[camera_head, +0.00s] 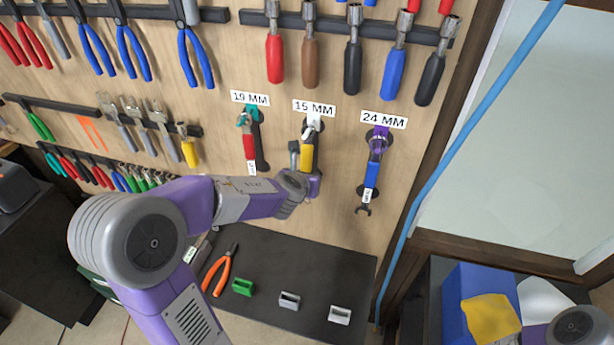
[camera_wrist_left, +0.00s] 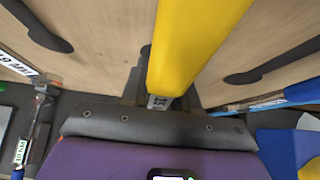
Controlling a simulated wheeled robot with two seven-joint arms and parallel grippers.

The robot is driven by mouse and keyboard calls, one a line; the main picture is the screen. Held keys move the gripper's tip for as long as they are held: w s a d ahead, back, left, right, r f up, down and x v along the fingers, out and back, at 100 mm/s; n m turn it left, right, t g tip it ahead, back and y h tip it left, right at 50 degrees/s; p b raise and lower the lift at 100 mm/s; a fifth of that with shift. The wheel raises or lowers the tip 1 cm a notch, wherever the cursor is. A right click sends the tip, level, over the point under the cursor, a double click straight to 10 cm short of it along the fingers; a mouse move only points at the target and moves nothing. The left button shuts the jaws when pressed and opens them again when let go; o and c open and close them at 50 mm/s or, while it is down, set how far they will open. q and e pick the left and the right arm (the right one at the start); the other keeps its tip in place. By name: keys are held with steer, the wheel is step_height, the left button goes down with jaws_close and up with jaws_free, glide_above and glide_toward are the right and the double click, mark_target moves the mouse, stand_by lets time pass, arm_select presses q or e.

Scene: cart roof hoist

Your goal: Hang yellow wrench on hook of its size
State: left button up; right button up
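The yellow wrench (camera_head: 306,157) is upright against the pegboard under the 15 MM label (camera_head: 314,107). Its silver upper end overlaps the white hook (camera_head: 314,121); I cannot tell whether its ring is around it. My left gripper (camera_head: 297,160) is at the wrench's lower half, with a grey finger just left of the handle. Its grip is not clear. In the left wrist view the yellow handle (camera_wrist_left: 195,45) runs large through the middle, with a size label at its far end. My right gripper is out of view.
A red wrench (camera_head: 249,146) hangs under 19 MM and a blue wrench (camera_head: 371,174) under 24 MM, close on either side. Screwdrivers and pliers fill the board above and left. Orange pliers (camera_head: 222,272) and small blocks lie on the dark surface (camera_head: 300,255) below.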

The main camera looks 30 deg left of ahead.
arm_select(q)
steer(key=o, duration=0.5)
steer(key=p+v, duration=0.2)
steer(key=v, duration=0.5)
steer(key=shift+s+r, duration=0.2)
steer(key=shift+s, duration=0.05)
